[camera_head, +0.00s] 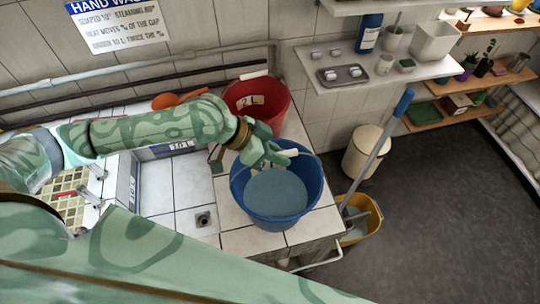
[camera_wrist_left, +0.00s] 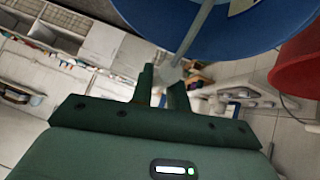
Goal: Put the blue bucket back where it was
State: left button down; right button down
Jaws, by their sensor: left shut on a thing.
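The blue bucket (camera_head: 310,203) is upright at the right end of the white tiled ledge, with a pale grey-blue surface inside it. I cannot tell whether it rests on the tiles or hangs just above them. My left gripper (camera_head: 276,156) is over its far rim and shut on the bucket's handle, near the white grip (camera_head: 290,152). In the left wrist view the blue bucket (camera_wrist_left: 225,30) fills the top, and its handle runs down to the closed left fingers (camera_wrist_left: 168,88). My right gripper is out of view.
A red bucket (camera_head: 271,108) stands just behind the blue one. An orange object (camera_head: 172,100) lies behind my left arm. Bare tiles with a drain (camera_head: 203,219) are left of the bucket. A yellow mop bucket (camera_head: 360,222) with a blue-handled mop stands on the floor at right.

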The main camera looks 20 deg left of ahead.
pick_arm(q)
jog(key=shift+w+d+f, duration=0.1)
jog(key=shift+w+f, duration=0.15)
jog(key=shift+f, duration=0.4)
jog(key=shift+w+f, duration=0.3)
jog(key=shift+f, duration=0.4)
jog(key=shift+w+d+f, duration=0.1)
jog(key=shift+w+f, duration=0.15)
jog(key=shift+f, duration=0.4)
jog(key=c, duration=1.6)
grip_release()
jog(key=shift+s+a+f, duration=0.15)
jog(key=shift+s+f, duration=0.05)
jog(key=shift+f, duration=0.15)
jog(key=shift+o, duration=1.2)
jog(key=shift+r, duration=0.1)
jog(key=v, duration=1.2)
